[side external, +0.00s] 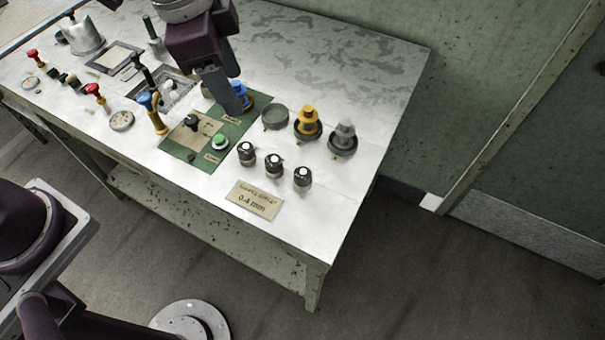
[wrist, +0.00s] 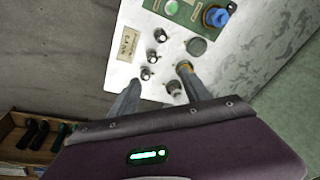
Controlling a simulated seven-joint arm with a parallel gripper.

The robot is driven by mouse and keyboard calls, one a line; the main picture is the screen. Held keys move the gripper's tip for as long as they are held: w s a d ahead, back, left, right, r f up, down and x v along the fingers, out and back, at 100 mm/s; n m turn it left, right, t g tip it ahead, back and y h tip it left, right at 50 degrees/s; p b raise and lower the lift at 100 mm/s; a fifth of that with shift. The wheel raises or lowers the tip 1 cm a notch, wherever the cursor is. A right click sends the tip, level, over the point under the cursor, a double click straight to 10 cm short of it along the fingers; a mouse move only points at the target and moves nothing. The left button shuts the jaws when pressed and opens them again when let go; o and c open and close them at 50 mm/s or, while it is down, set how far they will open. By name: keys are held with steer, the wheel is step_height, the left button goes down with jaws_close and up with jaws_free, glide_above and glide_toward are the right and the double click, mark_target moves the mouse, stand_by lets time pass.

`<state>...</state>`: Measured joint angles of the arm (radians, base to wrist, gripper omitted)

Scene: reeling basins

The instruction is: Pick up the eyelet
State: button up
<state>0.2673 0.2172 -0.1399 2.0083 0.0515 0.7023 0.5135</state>
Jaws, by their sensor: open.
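Three small dark cylinders with white tops, the likeliest eyelets, stand in a row on the white table: a left one (side external: 246,153), a middle one (side external: 273,165) and a right one (side external: 302,178). A card (side external: 254,199) reading "0.4 mm" lies in front of them; its upper line is too small to read surely. In the wrist view the three cylinders (wrist: 152,57) appear beyond and between my fingers. My gripper (wrist: 160,84) is open and empty. In the side view it (side external: 231,106) hangs over the green panel, left of and behind the cylinders, partly covering a blue spool (side external: 241,90).
An empty green dish (side external: 275,116), a yellow spool (side external: 307,121) and a grey spool (side external: 343,136) stand behind the cylinders. A green panel (side external: 235,130) with a green button (side external: 220,141) lies left. Red-handled and blue-handled tools crowd the left. The table's right side is clear.

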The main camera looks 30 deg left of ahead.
mark_target(302, 173)
steer(key=d+f+m, duration=0.1)
steer(key=d+f, duration=0.2)
steer(key=f, duration=0.1)
steer(key=w+d+f+m+g, duration=0.1)
steer(key=d+f+m, duration=0.1)
steer(key=d+f, duration=0.1)
steer(key=d+f+m+g, duration=0.1)
steer(key=d+f+m, duration=0.1)
steer(key=f, duration=0.3)
steer(key=shift+w+d+f+h, duration=0.15)
steer(key=shift+w+d, duration=0.05)
steer(key=shift+d, duration=0.25)
steer(key=shift+w+d+f+h, duration=0.1)
steer(key=shift+w+d+h, duration=0.1)
steer(key=shift+d, duration=0.2)
steer(key=f, duration=0.4)
steer(key=w+f, duration=0.1)
steer(key=f, duration=0.1)
steer(key=shift+d+f, duration=0.25)
steer(key=shift+f, duration=0.15)
jaws_close()
